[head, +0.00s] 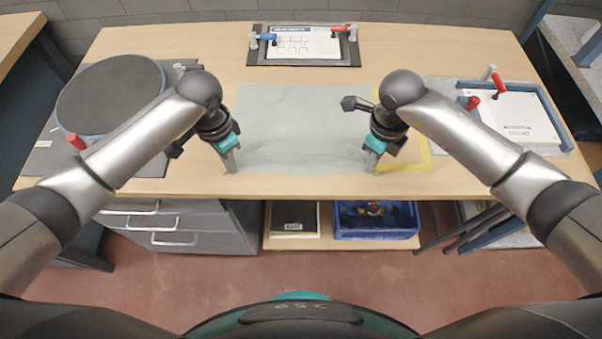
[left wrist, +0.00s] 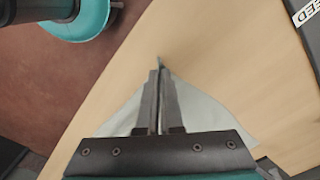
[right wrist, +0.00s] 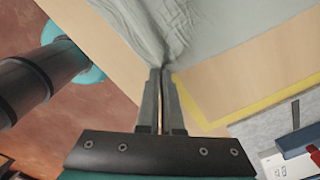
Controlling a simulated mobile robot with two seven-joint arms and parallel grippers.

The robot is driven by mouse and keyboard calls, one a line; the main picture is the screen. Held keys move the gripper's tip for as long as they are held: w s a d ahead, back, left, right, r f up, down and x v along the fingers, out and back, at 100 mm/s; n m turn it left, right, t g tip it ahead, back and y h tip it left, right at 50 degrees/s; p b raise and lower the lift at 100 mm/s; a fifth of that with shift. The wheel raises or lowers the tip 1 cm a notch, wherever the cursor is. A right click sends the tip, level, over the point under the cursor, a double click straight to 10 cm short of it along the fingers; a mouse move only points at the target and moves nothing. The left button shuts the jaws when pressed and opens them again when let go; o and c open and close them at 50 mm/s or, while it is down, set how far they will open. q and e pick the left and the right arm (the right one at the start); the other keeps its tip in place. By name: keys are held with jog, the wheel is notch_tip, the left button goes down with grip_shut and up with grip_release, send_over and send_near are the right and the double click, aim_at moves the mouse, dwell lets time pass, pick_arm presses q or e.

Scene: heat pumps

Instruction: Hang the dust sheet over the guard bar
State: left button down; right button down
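The dust sheet (head: 300,120) is a pale grey-green cloth on the middle of the wooden bench, its near part wrinkled. My left gripper (head: 231,163) is shut at the sheet's near left corner; in the left wrist view a scrap of cloth shows at its tips and the sheet (left wrist: 214,112) spreads behind the fingers. My right gripper (head: 372,162) is shut on the near right corner; in the right wrist view folds of the sheet (right wrist: 158,32) gather at its fingertips. I cannot make out a guard bar in any view.
A round dark disc (head: 110,95) stands on the left, a blue-framed tray (head: 515,120) on the right, a clamped paper board (head: 303,46) at the back. A blue crate (head: 376,222) sits below the bench.

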jog(key=shift+d, duration=0.1)
dwell(0.4)
